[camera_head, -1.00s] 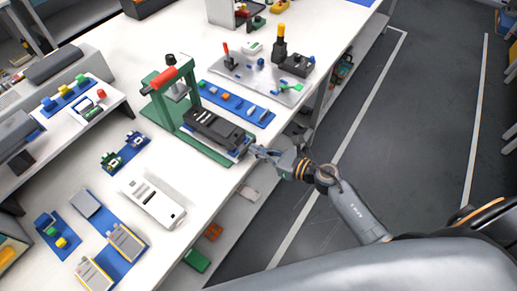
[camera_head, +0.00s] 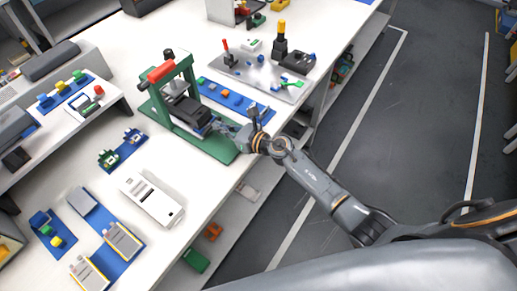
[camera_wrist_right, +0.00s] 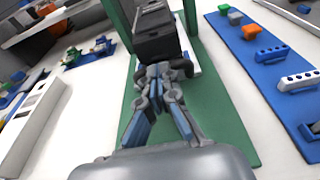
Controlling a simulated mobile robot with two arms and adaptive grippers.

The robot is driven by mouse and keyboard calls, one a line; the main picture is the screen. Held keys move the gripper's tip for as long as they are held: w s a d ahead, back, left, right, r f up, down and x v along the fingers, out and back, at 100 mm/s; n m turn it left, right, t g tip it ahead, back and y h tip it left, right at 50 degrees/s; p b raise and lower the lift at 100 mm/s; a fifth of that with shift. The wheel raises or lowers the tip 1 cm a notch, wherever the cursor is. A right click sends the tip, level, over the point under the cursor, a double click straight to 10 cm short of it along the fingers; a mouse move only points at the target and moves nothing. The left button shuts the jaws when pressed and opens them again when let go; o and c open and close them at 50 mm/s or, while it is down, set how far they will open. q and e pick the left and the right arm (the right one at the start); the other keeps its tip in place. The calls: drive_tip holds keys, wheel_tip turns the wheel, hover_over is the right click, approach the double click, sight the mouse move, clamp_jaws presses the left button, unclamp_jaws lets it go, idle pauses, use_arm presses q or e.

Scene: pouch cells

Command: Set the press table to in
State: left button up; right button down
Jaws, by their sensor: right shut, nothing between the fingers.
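The green press (camera_head: 190,85) with a red bar on top stands on the white bench in the head view. Its dark sliding table (camera_head: 187,107) sits largely under the green frame, above the green base plate (camera_head: 222,150). My right gripper (camera_head: 219,127) is shut at the table's front end, with nothing between its fingers. In the right wrist view, the gripper (camera_wrist_right: 160,72) meets the front face of the dark table (camera_wrist_right: 158,38) and appears to touch it. My left gripper does not show.
A blue mat (camera_head: 235,101) with small parts lies to the right of the press. A white device (camera_head: 152,200) and a blue tray (camera_head: 122,150) with small parts lie to the left. A grey board with tools (camera_head: 262,75) stands further back. The bench's front edge is under my right arm.

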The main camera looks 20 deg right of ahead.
sight(204, 117)
drive_tip(key=x, duration=0.2)
drive_tip(key=b+x, duration=0.1)
drive_tip(key=r+x, duration=0.1)
drive_tip(key=x, duration=0.1)
drive_tip(key=shift+w+a+f, duration=0.1)
drive_tip(key=shift+w+a, duration=0.05)
drive_tip(key=shift+w, duration=0.2)
drive_tip(key=shift+r, duration=0.25)
drive_tip(key=shift+r, duration=0.15)
